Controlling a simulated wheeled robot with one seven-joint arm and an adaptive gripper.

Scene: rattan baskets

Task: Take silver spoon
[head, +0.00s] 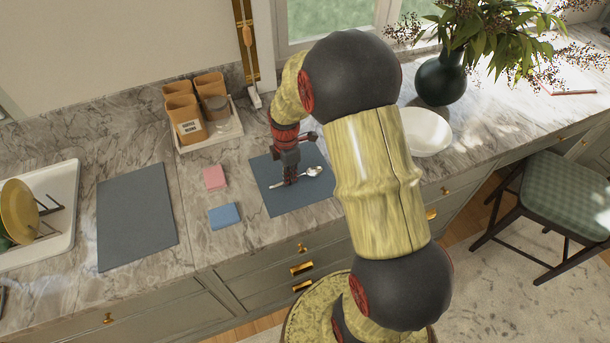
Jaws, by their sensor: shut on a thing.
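The silver spoon (312,171) is at the small dark mat (275,205) on the marble counter, its bowl toward the right and its handle toward the left. My gripper (290,182) points down over the mat and is shut on the spoon's handle. The fingertips are small here and partly hide the handle. I cannot tell whether the spoon touches the mat or is just above it.
A pink sponge (214,178) and a blue sponge (224,215) lie left of the mat. A tray (226,133) with canisters stands behind. A white bowl (428,130) and dark vase (441,80) are right. A larger dark mat (136,215) and dish rack (62,215) are left.

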